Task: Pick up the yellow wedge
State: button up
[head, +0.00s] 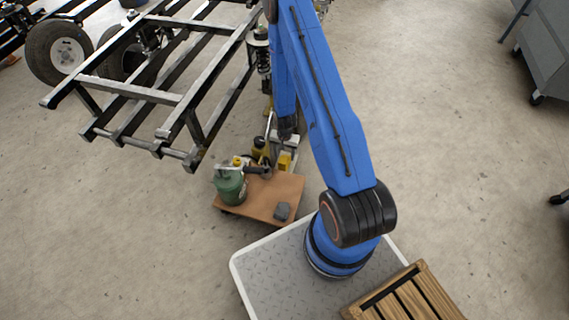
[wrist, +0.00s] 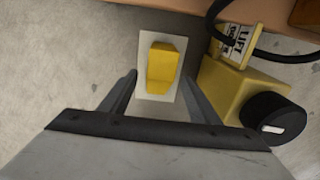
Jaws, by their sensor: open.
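The yellow wedge (wrist: 165,66) lies on a small pale plate (wrist: 146,42) in the wrist view. In the head view the wedge (head: 285,161) shows as a small yellow block at the far right of a brown board. My gripper (wrist: 160,78) is open, with one finger to the left and one to the right of the wedge's near end. The fingers look apart from the wedge; their height above it is hard to tell. In the head view my gripper (head: 283,148) is small and partly hidden around the wedge.
A yellow jack-like device (wrist: 228,88) with a black knob (wrist: 276,118) stands close to the right finger. A metal frame (head: 130,90) rises at the left. Open floor lies right.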

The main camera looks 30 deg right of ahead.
jog(key=shift+s+a+f, duration=0.1)
jog(key=shift+f, duration=2.7)
grip_shut()
jog(key=shift+r, duration=0.1)
